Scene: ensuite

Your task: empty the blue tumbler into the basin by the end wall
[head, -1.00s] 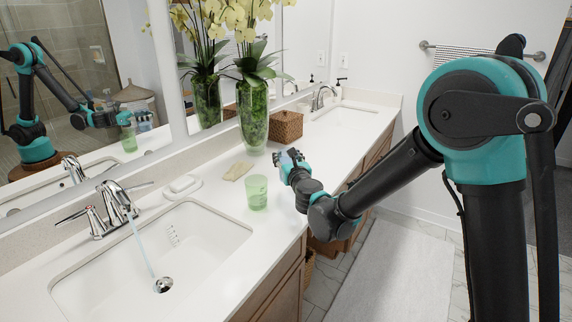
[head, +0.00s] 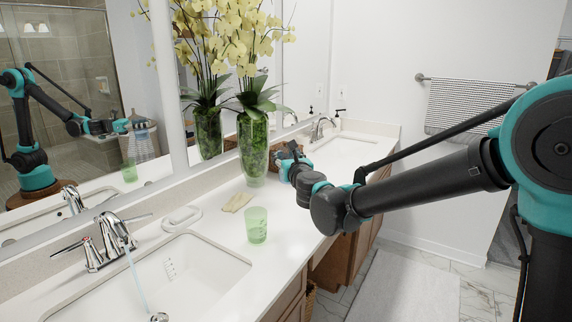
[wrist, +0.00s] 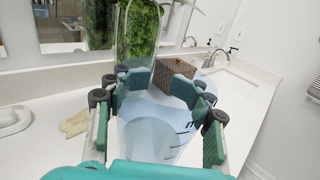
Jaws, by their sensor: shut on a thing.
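My gripper (head: 287,157) is shut on the blue tumbler (wrist: 155,135), a see-through pale blue cup with dark marks on its side. The wrist view shows it between the two fingers (wrist: 158,86), above the counter. It looks about upright; I cannot tell its fill level. In the head view the tumbler is small and mostly hidden by my gripper. The basin by the end wall (head: 345,145) lies farther along the counter, beyond my gripper, with a chrome tap (head: 321,128). It also shows at the upper right of the wrist view (wrist: 235,84).
A glass vase of yellow orchids (head: 254,150) and a brown woven box (wrist: 165,75) stand close to the gripper. A green tumbler (head: 257,226), a yellowish cloth (head: 237,202) and a soap dish (head: 182,218) lie nearer. Water runs into the near basin (head: 205,270).

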